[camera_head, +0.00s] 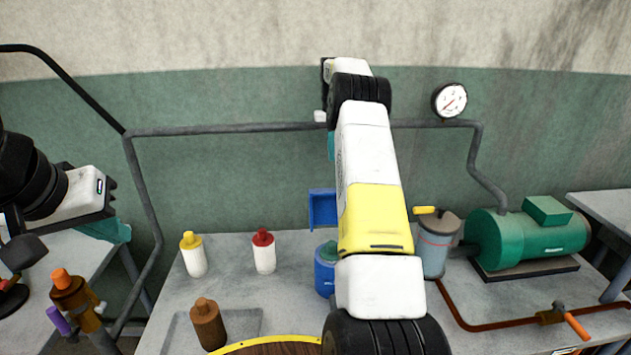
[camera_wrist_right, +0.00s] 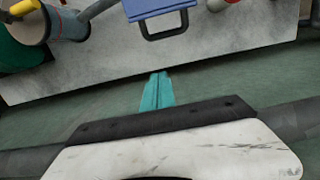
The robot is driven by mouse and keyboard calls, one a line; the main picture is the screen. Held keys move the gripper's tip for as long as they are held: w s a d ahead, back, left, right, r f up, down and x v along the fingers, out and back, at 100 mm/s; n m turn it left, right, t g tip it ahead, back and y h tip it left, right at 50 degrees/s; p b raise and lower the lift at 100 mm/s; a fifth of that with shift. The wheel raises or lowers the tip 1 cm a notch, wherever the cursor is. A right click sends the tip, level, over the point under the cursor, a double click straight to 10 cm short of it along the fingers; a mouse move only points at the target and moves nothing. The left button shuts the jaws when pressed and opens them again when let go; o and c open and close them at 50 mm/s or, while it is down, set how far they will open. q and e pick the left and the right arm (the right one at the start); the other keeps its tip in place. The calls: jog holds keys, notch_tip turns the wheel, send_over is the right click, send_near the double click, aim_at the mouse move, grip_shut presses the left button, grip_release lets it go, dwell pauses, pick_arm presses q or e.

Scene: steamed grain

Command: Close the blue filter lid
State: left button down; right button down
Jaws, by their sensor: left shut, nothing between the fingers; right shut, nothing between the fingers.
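The blue filter (camera_head: 324,276) stands on the grey table, partly hidden by my right arm. Its flat blue lid (camera_head: 322,209) is raised, standing upright behind and above the body. In the right wrist view the lid (camera_wrist_right: 155,8) is at the top edge, with a dark loop handle (camera_wrist_right: 166,36). My right gripper (camera_wrist_right: 157,91) is shut and empty, below the handle in that view and apart from it. In the head view its teal fingers (camera_head: 331,146) show beside my arm, above the lid. My left gripper (camera_head: 118,232) is shut and empty at the far left, away from the filter.
A yellow-capped bottle (camera_head: 194,256), a red-capped bottle (camera_head: 263,252) and a brown bottle (camera_head: 208,325) stand left of the filter. A grey canister with a yellow handle (camera_head: 434,251) and a green motor (camera_head: 527,237) are at right. A pipe (camera_head: 225,129) runs along the wall.

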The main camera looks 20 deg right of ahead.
jog(key=s+f, duration=0.4)
jog(key=f, duration=0.5)
jog(key=shift+s+a+f, duration=0.15)
jog(key=shift+a+f, duration=0.1)
jog(key=shift+a, duration=0.1)
jog(key=shift+s+r, duration=0.1)
jog(key=shift+r, duration=0.05)
